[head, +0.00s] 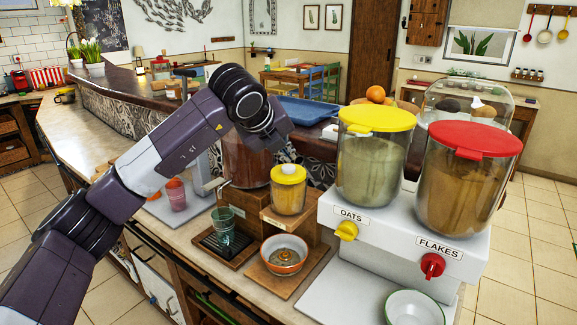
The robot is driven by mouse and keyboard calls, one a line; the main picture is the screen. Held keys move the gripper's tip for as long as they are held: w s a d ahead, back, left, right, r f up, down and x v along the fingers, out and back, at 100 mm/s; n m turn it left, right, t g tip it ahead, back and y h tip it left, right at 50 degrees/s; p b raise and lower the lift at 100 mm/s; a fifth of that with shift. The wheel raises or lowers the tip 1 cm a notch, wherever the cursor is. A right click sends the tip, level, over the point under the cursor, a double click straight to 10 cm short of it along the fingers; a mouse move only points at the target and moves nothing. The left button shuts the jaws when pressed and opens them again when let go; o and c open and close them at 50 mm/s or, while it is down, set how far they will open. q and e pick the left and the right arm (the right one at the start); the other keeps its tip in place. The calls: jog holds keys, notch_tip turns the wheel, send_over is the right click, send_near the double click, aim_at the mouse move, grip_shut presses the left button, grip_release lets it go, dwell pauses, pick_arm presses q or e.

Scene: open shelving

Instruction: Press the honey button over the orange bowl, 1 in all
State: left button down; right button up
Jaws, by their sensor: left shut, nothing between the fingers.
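A jar of golden honey (288,197) with a yellow lid stands on a wooden stand. A small pale knob (289,169) sits on top of its lid. The white bowl with an orange rim (284,248) is on a wooden board below the jar, with a small amber-brown patch at its bottom. My left arm reaches in from the left. Its gripper (266,140) is at the arm's end, above and left of the honey jar and apart from it. The wrist mostly hides its fingers, which are shut on nothing. My right gripper is not in view.
A white dispenser (385,248) with oats and flakes jars stands to the right, with a green-rimmed bowl (413,309) in front. A glass (223,224) stands left of the honey stand, below a large brown container (246,165). A blue tray (305,111) lies behind.

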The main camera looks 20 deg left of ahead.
aim_at(287, 168)
pick_arm(q)
jog(key=shift+r+p, duration=1.3)
jog(key=shift+r, duration=1.2)
jog(key=shift+f, duration=0.1)
